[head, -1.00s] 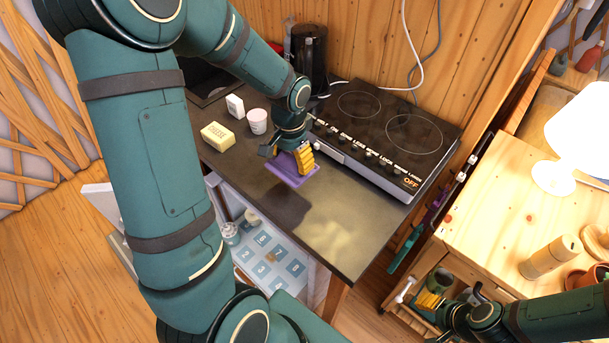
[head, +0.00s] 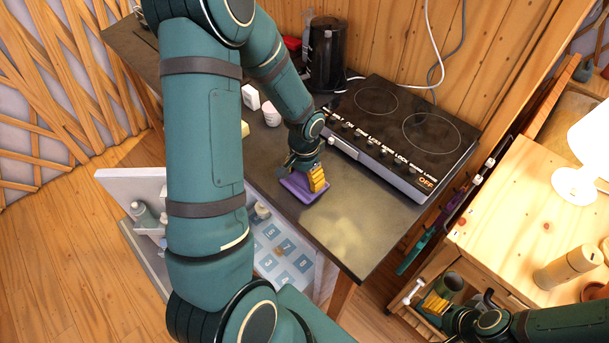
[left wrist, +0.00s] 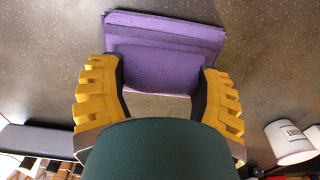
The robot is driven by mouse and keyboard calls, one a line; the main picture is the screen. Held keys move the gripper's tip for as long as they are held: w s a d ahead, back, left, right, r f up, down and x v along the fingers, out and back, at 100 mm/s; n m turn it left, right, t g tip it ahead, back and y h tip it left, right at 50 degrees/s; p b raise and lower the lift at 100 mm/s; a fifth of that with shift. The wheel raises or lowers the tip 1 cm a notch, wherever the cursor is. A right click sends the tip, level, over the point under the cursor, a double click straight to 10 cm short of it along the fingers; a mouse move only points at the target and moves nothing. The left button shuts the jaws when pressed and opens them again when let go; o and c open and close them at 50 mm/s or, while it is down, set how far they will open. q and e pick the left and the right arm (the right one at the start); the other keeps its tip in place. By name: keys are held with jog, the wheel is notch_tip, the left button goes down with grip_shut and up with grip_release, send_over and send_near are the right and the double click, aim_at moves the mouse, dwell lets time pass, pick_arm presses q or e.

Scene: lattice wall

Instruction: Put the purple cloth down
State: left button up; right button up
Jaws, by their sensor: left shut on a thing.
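The purple cloth (head: 298,190) is a folded flat pad at the front part of the dark counter (head: 345,240). My left gripper (head: 313,180) points down and is shut on it. In the left wrist view the cloth (left wrist: 165,35) lies between the yellow fingers (left wrist: 160,78), with a raised fold in the grip and the wider part beyond. The cloth is at or very close to the counter surface; I cannot tell if it rests fully on it. My right gripper (head: 435,303) is at the lower right by the wooden cart; its finger opening is unclear.
A black hob (head: 400,135) stands right behind the cloth. The counter to the cloth's front right is bare. A lamp (head: 590,150) stands on the cart.

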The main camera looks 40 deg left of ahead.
aim_at(304, 174)
pick_arm(q)
jog(key=shift+f, duration=0.1)
jog(key=o, duration=1)
jog(key=shift+o, duration=0.2)
jog(key=shift+r, duration=0.45)
notch_tip(304, 174, up, 11)
jog(key=p, duration=0.1)
jog(key=shift+r+p, duration=0.2)
jog(key=shift+p, duration=0.15)
